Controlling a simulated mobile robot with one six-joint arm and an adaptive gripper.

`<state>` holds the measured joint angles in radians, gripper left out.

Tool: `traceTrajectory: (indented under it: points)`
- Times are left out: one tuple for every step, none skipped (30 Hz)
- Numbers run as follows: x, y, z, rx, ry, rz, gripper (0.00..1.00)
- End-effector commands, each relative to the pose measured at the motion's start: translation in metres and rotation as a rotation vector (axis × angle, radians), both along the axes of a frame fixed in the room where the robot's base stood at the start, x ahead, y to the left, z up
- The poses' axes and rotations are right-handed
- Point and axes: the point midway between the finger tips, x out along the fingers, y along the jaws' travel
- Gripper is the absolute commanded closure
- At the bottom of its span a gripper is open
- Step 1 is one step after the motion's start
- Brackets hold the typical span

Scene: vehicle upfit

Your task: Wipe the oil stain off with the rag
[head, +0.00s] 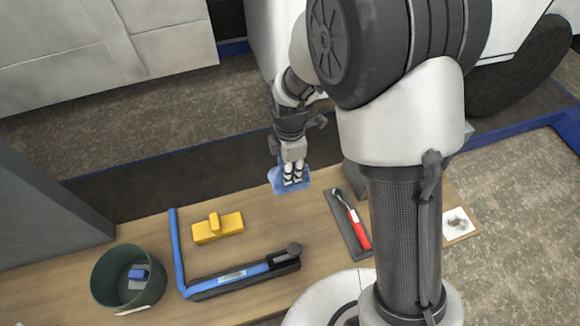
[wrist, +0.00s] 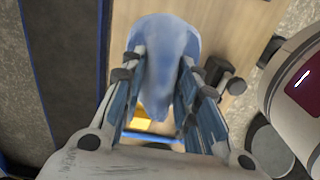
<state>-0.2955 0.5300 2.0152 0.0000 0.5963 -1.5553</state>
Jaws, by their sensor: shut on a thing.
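My gripper (head: 293,179) is shut on the blue rag (head: 276,180) over the far edge of the wooden bench. In the wrist view the rag (wrist: 165,50) hangs bunched between the fingers (wrist: 163,80). I cannot tell whether the rag touches the bench top. A dark smudge, which looks like the oil stain (head: 457,221), is on a white square panel at the bench's right end. The stain is to the right of the gripper, beyond my arm column, and is apart from the rag.
A red-handled ratchet (head: 353,222) lies on a dark tray. A yellow block with a grip (head: 218,228), a blue-and-black bar tool (head: 240,275) and a dark green bin (head: 105,285) holding small items are on the left. Bare wood (head: 270,225) lies between them.

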Motion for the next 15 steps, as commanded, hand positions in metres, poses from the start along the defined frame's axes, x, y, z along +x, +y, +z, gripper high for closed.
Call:
traceTrajectory:
  points:
    - [0.0,0.0,0.0,0.0,0.0,0.0,0.93]
    - [0.0,0.0,0.0,0.0,0.0,0.0,0.95]
    - [0.0,0.0,0.0,0.0,0.0,0.0,0.97]
    - [0.0001,0.0,0.0,0.0,0.0,0.0,0.99]
    - [0.0,0.0,-0.0001,0.0,0.0,0.0,1.0]
    - [0.0,0.0,-0.0001,0.0,0.0,0.0,1.0]
    - [0.0,0.0,-0.0001,0.0,0.0,0.0,1.0]
    - [0.0,0.0,-0.0001,0.0,0.0,0.0,1.0]
    - [0.0,0.0,-0.0001,0.0,0.0,0.0,1.0]
    - [0.0,0.0,-0.0001,0.0,0.0,0.0,1.0]
    - [0.0,0.0,-0.0001,0.0,0.0,0.0,1.0]
    - [0.0,0.0,-0.0001,0.0,0.0,0.0,1.0]
    - [0.0,0.0,0.0001,0.0,0.0,0.0,1.0]
    - [0.0,0.0,0.0007,0.0,0.0,0.0,1.0]
    - [0.0001,0.0,0.002,0.0,0.0,0.0,1.0]
